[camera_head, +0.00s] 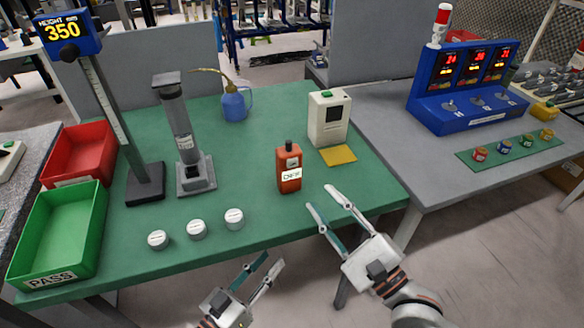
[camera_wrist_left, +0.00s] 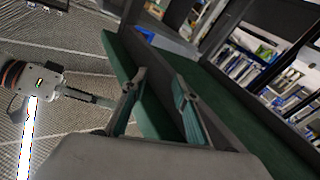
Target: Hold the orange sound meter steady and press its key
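The orange sound meter (camera_head: 289,168) stands upright on the green table, near the front edge right of centre. It has a dark knob on top and a pale display on its front; I cannot make out its key. My right gripper (camera_head: 325,198) is open and empty in front of the table's edge, to the lower right of the meter and apart from it. My left gripper (camera_head: 272,262) is open and empty below the front edge, further from the meter. Its two fingers also show apart in the left wrist view (camera_wrist_left: 160,92). The meter does not show there.
The green table (camera_head: 240,165) also holds a white box device (camera_head: 328,118), a yellow pad (camera_head: 338,155), several white round pieces (camera_head: 196,230), a grey column stand (camera_head: 186,140), a height gauge (camera_head: 145,184) and a blue can (camera_head: 235,106). A green PASS bin (camera_head: 62,275) is at left.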

